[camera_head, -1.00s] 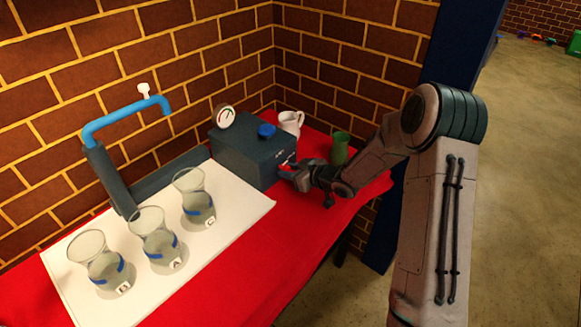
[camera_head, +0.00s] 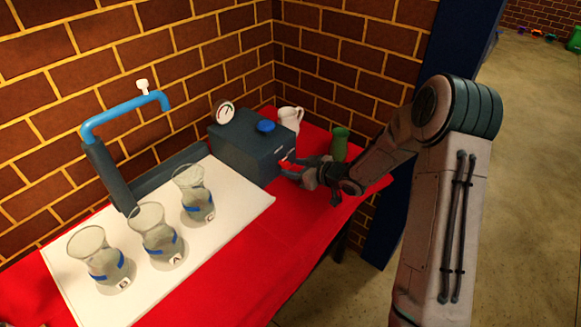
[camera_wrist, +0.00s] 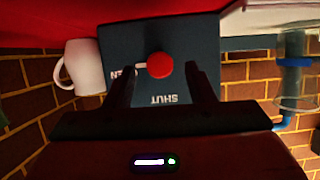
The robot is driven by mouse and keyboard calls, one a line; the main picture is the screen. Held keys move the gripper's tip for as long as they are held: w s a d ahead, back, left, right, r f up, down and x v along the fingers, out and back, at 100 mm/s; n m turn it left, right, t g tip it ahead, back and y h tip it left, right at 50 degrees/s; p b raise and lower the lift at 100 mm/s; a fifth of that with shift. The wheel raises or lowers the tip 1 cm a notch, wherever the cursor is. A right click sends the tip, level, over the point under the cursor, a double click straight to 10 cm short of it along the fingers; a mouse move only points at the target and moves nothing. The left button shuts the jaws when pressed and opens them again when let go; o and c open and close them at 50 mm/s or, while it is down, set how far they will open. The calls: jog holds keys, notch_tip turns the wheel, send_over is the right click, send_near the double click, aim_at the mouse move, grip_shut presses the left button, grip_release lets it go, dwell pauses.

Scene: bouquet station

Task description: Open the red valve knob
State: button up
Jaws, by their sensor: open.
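The red valve knob (camera_wrist: 159,65) is round and sits on the face of the dark grey box (camera_wrist: 182,35) in the wrist view. A short pale bar shows at its left, near partly hidden letters ending in "EN"; "SHUT" reads upside down below it. My gripper (camera_wrist: 160,82) is open, with one dark finger on each side of the knob and a gap on both sides. In the head view my gripper (camera_head: 288,167) is at the right-hand face of the box (camera_head: 240,155). The knob is hardly visible there.
A blue cap (camera_head: 266,126) and a gauge (camera_head: 225,113) are on the box. A white mug (camera_head: 290,119) and green vase (camera_head: 340,144) stand behind. Three glass vases (camera_head: 103,262) stand on a white mat (camera_head: 240,205), by a blue pipe (camera_head: 120,115). The red cloth's front (camera_head: 265,265) is clear.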

jog(key=v, duration=1.1)
jog(key=shift+d, duration=0.15)
